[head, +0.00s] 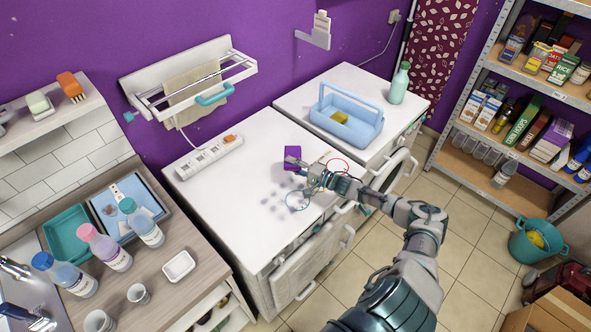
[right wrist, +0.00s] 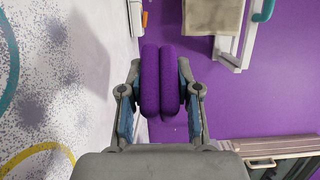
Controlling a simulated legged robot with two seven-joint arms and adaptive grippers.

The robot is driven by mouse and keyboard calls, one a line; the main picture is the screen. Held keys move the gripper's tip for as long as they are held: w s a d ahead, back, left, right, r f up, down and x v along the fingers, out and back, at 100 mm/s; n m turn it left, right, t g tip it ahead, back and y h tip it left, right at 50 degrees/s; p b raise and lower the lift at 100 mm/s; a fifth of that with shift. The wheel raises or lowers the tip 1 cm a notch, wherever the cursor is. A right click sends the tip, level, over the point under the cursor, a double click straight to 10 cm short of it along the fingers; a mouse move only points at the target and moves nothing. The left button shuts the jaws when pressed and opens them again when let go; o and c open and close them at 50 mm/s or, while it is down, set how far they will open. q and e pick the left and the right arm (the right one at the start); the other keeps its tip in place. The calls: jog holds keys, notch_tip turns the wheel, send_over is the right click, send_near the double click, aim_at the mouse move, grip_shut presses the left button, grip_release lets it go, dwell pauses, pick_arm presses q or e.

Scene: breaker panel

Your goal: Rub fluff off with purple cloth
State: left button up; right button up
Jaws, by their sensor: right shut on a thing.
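My right gripper (head: 302,166) is shut on the purple cloth (head: 292,155), above or at the white worktop (head: 235,215); contact cannot be told. In the right wrist view the cloth (right wrist: 162,80) is a folded, thick purple pad between the fingers (right wrist: 160,105). Patches of grey fluff (head: 276,203) lie on the worktop, left of and below the gripper in the head view. Fine specks of fluff (right wrist: 60,85) also show on the white surface at the left of the right wrist view. My left gripper is not in view.
Thin coloured rings, one red (head: 338,165) and one teal (head: 297,200), show around the gripper. A white power strip (head: 211,155) lies at the worktop's back edge. A blue caddy (head: 345,120) stands on the neighbouring unit. Bottles (head: 110,250) stand at the left. The worktop's left part is clear.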

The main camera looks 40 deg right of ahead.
jog(key=shift+s+r, duration=0.1)
jog(key=shift+r, duration=0.05)
notch_tip(320, 180, up, 6)
jog(key=p, duration=0.5)
dwell(0.3)
notch_tip(320, 180, up, 3)
jog(key=p, duration=0.3)
dwell(0.4)
